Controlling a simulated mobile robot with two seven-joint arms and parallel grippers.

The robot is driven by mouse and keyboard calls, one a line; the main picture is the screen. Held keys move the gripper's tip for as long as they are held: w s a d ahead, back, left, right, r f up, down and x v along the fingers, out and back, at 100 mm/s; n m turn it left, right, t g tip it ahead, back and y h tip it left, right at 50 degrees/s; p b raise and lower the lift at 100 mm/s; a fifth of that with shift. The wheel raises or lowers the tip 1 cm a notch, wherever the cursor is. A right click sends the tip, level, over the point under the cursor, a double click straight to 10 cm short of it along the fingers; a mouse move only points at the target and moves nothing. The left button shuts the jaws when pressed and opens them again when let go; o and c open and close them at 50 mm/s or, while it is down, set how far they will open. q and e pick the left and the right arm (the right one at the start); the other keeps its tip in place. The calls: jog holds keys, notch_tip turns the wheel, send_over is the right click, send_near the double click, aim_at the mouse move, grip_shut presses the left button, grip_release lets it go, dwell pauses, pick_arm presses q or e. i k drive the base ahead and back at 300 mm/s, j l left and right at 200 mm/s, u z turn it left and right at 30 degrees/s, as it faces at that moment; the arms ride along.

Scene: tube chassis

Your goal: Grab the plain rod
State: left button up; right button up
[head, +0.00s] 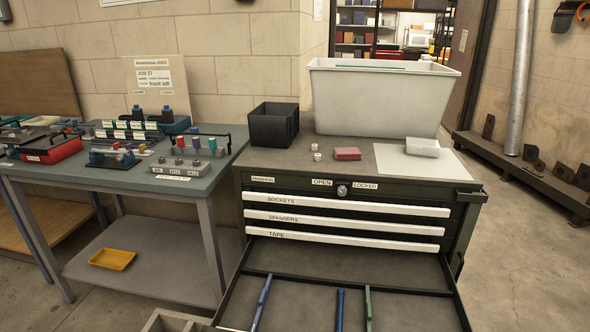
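An open bottom drawer (420,304) of the dark tool cabinet holds three long rods, cut off by the lower picture edge. A blue rod (262,302) lies tilted at the left, with what looks like a small feature partway along its side. A dark blue rod (340,310) near the middle looks plain along its visible part. A green rod (368,308) lies just right of it. I cannot tell for sure which is the plain rod, since their near ends are hidden. Neither of my grippers is in view.
Three labelled drawers above are shut. A workbench (190,184) with fixtures stands left.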

aim_at(127, 152)
jog(key=l+u, duration=0.1)
jog(key=u, duration=0.25)
jog(key=i+l+u, duration=0.1)
jog(key=u, duration=0.25)
jog(key=i+l+u, duration=0.1)
jog(key=u, duration=0.25)
